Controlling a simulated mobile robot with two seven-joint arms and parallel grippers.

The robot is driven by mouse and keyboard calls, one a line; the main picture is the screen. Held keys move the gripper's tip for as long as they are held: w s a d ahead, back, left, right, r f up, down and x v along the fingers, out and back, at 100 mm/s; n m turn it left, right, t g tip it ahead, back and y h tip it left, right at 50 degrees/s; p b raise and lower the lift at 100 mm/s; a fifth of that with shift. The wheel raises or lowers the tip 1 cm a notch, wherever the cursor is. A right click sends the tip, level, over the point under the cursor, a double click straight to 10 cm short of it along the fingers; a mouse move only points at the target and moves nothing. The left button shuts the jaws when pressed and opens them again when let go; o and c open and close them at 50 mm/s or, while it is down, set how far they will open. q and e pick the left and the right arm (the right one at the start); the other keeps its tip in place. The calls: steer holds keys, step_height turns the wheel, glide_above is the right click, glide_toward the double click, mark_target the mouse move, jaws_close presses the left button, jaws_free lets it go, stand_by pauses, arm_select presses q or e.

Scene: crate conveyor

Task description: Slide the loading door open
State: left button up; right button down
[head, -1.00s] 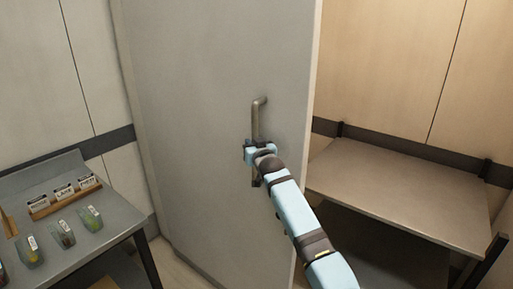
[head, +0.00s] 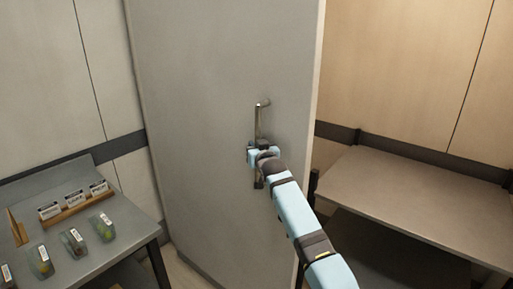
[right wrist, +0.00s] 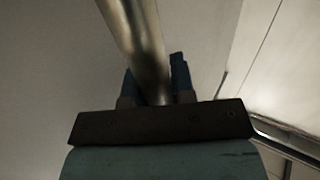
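The loading door (head: 215,150) is a tall grey panel in the middle of the head view, with an opening to the right of its edge. A vertical metal bar handle (head: 257,122) stands out from the door near that edge. My right gripper (head: 263,150) is at the handle's lower half. In the right wrist view the handle (right wrist: 138,40) runs between the two fingers, which appear closed around it. The contact itself is partly hidden by the gripper body. My left gripper is not in view.
A grey table (head: 125,249) at the left holds a wooden rack (head: 75,206) with labelled cards and several small clear containers. Right of the door edge, a bare shelf table (head: 420,200) stands against a beige wall (head: 400,70). A narrow floor strip shows below the door.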

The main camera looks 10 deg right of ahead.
steer(key=c, duration=1.2)
jaws_free()
steer(key=shift+a, duration=0.15)
steer(key=shift+c, duration=0.2)
steer(key=s+d+b, duration=0.1)
steer(key=s, duration=1.2)
steer(key=shift+s+d+b, duration=0.3)
steer(key=shift+s, duration=0.1)
steer(key=s+d+f+g+p, duration=0.2)
steer(key=s+f+g+p, duration=0.1)
steer(key=s+f, duration=1.4)
steer(key=s+f+g, duration=0.1)
steer(key=s+f, duration=0.3)
steer(key=s, duration=0.4)
steer(key=s+f+n+g+p, duration=0.1)
steer(key=s+f, duration=0.4)
steer(key=s, duration=0.4)
steer(key=s+f+g+y+p, duration=0.1)
steer(key=s+f, duration=0.4)
steer(key=s, duration=0.4)
steer(key=shift+n+g, duration=0.3)
steer(key=shift+g, duration=0.1)
